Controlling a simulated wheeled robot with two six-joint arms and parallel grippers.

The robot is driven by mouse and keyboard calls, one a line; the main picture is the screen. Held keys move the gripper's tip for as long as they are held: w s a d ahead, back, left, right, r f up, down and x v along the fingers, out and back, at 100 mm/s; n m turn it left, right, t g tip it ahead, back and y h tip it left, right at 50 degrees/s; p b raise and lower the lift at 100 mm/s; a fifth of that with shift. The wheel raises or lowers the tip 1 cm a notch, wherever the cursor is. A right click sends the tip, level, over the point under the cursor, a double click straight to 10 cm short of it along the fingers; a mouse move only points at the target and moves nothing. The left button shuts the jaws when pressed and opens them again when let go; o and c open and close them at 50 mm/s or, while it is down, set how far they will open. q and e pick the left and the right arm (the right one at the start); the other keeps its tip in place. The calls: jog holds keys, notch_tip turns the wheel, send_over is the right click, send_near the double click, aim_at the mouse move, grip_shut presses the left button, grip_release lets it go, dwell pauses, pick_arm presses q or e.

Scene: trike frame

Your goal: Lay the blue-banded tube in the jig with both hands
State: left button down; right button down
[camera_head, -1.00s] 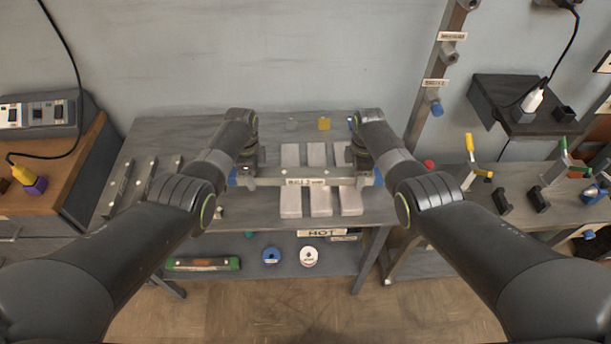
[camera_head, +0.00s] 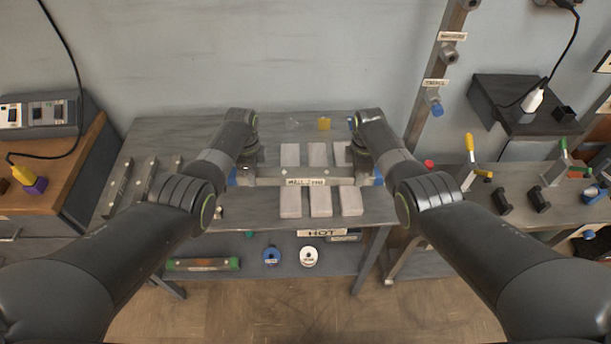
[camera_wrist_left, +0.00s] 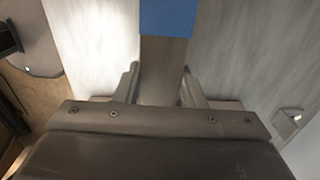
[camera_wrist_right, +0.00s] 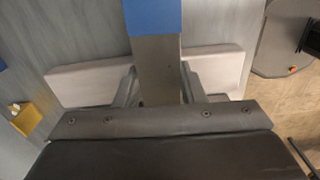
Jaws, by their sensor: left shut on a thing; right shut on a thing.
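The blue-banded tube (camera_head: 270,176) is a long grey bar with a blue band near each end and a "WALL 2 mm" label. It lies crosswise, level, between the front and back rows of pale blocks of the jig (camera_head: 320,203). My left gripper (camera_head: 246,174) is shut on the tube's left part, and my right gripper (camera_head: 364,174) on its right part. Both wrist views show the bar between the fingers, with a blue band (camera_wrist_left: 167,18) (camera_wrist_right: 152,16) beyond them. I cannot tell whether the tube touches the jig's bottom.
Dark bars (camera_head: 118,187) lie on the bench's left side. A yellow block (camera_head: 324,124) stands at the back. The lower shelf holds a green-ended level (camera_head: 203,264) and blue and white rolls (camera_head: 309,256).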

pick_arm(q)
jog(key=shift+w+r, duration=0.1)
jog(key=shift+r, duration=0.1)
pick_arm(e)
jog(key=shift+w+r, duration=0.15)
jog(key=shift+r, duration=0.05)
